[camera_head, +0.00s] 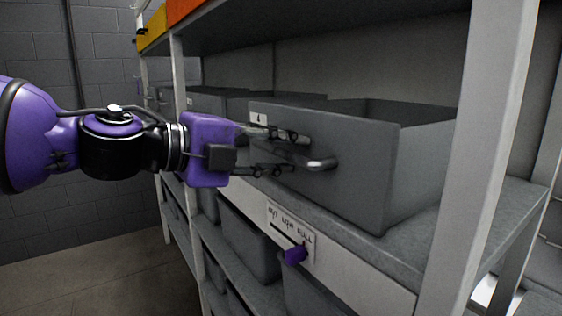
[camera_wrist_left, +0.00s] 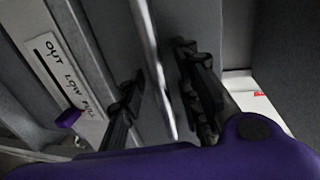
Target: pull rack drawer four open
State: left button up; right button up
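Drawer four is a grey open-topped bin (camera_head: 350,190) on the middle shelf of the rack in the head view. A small white label reading 4 (camera_head: 258,117) is at its front's upper left. A shiny metal bar handle (camera_head: 322,163) is on its front; the bar also crosses the left wrist view (camera_wrist_left: 157,70). My left gripper (camera_head: 298,153) reaches in from the left with one finger above and one below the bar. In the left wrist view its fingers (camera_wrist_left: 160,80) are apart, with the bar between them and gaps beside it. My right gripper is not visible.
A white rack post (camera_head: 490,150) stands right of the bin. Below is a label strip (camera_head: 290,230) with a purple slider (camera_head: 295,254). More grey bins (camera_head: 248,240) fill the lower shelf. Orange and yellow bins (camera_head: 185,8) are above. The floor (camera_head: 100,290) at left is clear.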

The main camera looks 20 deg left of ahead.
pick_arm(q)
grip_shut()
dwell(0.4)
